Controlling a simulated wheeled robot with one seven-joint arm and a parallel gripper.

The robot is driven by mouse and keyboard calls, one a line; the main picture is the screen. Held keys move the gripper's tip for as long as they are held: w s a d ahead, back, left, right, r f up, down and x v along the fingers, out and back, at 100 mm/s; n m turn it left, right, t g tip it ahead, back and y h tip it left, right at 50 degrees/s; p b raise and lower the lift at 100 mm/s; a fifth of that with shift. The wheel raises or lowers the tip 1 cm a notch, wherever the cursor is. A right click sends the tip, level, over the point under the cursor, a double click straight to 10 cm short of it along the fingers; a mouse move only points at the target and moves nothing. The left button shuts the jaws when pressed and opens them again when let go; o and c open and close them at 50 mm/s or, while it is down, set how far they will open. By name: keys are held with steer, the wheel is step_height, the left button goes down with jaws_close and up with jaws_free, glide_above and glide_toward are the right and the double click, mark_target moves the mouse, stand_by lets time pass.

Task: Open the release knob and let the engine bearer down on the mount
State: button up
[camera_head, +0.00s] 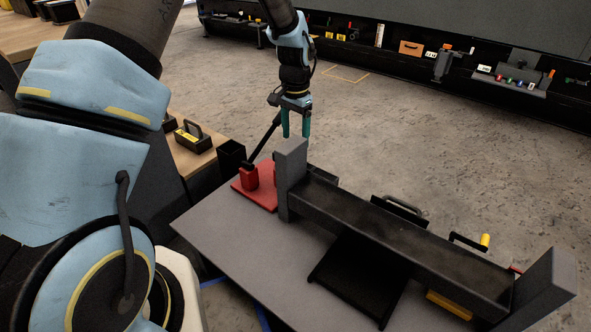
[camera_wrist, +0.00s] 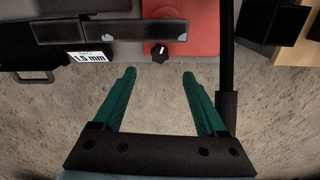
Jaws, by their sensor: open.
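My gripper (camera_head: 295,124) has two teal fingers, apart and empty, above the grey post at the far left end of the bench. In the wrist view the open fingers (camera_wrist: 158,75) point toward a small round black knob (camera_wrist: 160,54) with a white mark. The knob lies beyond the fingertips, at the edge of a red plate (camera_wrist: 185,10), and nothing touches it. A long dark beam (camera_head: 400,235), apparently the engine bearer, spans between two grey end posts. I cannot tell whether it rests on the mount. The knob cannot be made out in the head view.
A black plate (camera_head: 360,280) lies before the beam. A yellow-handled crank (camera_head: 484,241) stands behind it. A wooden side table (camera_head: 185,155) is at left; open floor lies behind.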

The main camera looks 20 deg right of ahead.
step_height(320, 180, down, 10)
steer(key=b, duration=0.3)
steer(key=shift+f+b, duration=0.2)
steer(key=shift+b, duration=0.2)
jaws_close()
